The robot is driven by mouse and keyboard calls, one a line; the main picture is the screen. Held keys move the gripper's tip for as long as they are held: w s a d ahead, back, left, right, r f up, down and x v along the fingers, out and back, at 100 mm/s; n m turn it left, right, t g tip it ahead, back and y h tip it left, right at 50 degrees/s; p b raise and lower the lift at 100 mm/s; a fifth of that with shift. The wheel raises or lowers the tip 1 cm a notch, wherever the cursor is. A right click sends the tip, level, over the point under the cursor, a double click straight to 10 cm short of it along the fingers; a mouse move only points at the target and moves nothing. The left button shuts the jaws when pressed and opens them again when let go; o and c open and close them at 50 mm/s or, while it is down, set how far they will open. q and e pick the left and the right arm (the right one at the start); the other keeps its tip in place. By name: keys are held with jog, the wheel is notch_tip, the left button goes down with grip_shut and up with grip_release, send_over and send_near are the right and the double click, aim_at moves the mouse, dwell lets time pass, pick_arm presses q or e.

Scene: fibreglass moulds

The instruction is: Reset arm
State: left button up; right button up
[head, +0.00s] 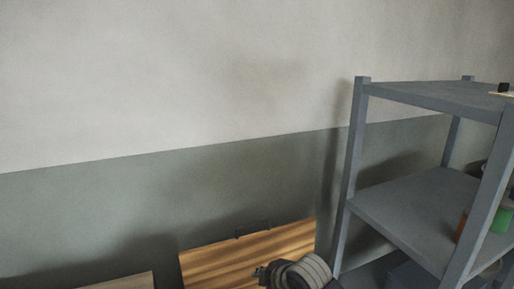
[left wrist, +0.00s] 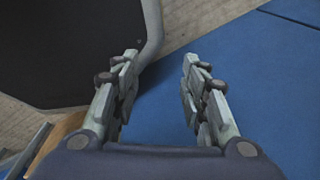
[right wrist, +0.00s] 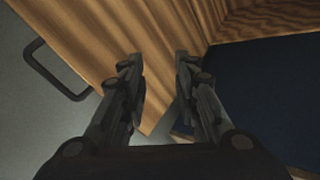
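My left gripper (left wrist: 160,75) is open in the left wrist view, with nothing between its fingers. Behind it are a blue surface and a dark panel with a grey rounded rim. My right gripper (right wrist: 156,75) is open and empty in the right wrist view. A striped wooden board lies beyond its fingertips; I cannot tell how far.
A grey metal shelf (head: 400,205) stands at the right, with a green item (head: 501,220) on it. A wooden board (head: 245,258) with a dark handle is by the wall (head: 200,80). The blue surface (left wrist: 255,75) looks clear.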

jog(key=s+d+f+m+g+h, duration=0.1)
jog(key=s+d+f+m, duration=0.4)
jog(key=s, duration=0.6)
jog(key=s+d+f+m+g+h, duration=0.1)
jog(key=s+d+f+m+h, duration=0.15)
jog(key=s+d+m, duration=0.65)
jog(key=s+d+f+m+g+h, duration=0.15)
jog(key=s+d+f, duration=0.35)
jog(key=s, duration=0.9)
notch_tip(320, 180, down, 26)
jog(key=s+r+g, duration=0.1)
jog(key=s+d+f+g, duration=0.1)
jog(key=s+d+f, duration=0.2)
jog(key=s+f, duration=1.4)
jog(key=shift+y, duration=0.3)
